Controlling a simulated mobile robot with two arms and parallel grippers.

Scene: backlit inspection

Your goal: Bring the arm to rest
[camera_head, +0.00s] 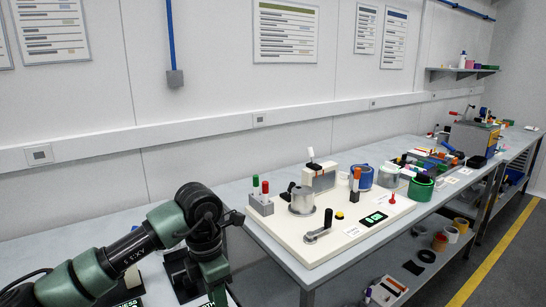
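My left arm, dark green and black, comes in from the lower left and bends at a black joint near the left end of the workbench. From there a link runs down toward the bottom edge. I cannot make out gripper fingers on it; my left gripper does not show. My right arm and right gripper are outside the picture.
A long grey workbench (258,225) runs along the wall to the right. A cream board (290,238) on it carries a metal cylinder (302,200), a crank handle (319,228) and a green display (374,219). Green (421,187) and blue (361,177) spools stand behind.

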